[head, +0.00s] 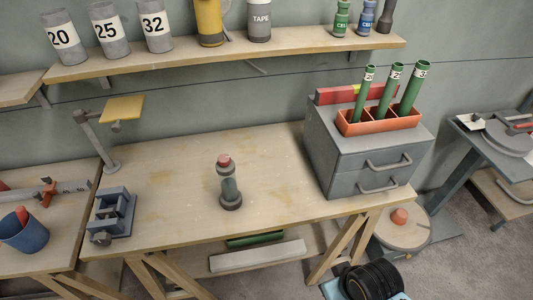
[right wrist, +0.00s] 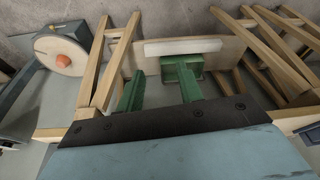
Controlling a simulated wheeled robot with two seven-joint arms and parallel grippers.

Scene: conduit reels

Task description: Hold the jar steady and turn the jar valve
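The jar (head: 229,187) stands upright on the wooden workbench, near the middle. It is a dark grey cylinder with a greenish middle section and a wider base. A red valve knob (head: 223,160) sits on its top. My left gripper is in neither view.
A grey drawer cabinet (head: 363,158) with green tubes in an orange tray stands right of the jar. A grey vise (head: 112,215) and a lamp-like stand (head: 98,140) are at the left. A shelf (head: 235,57) runs behind. The bench top (head: 165,185) around the jar is clear.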

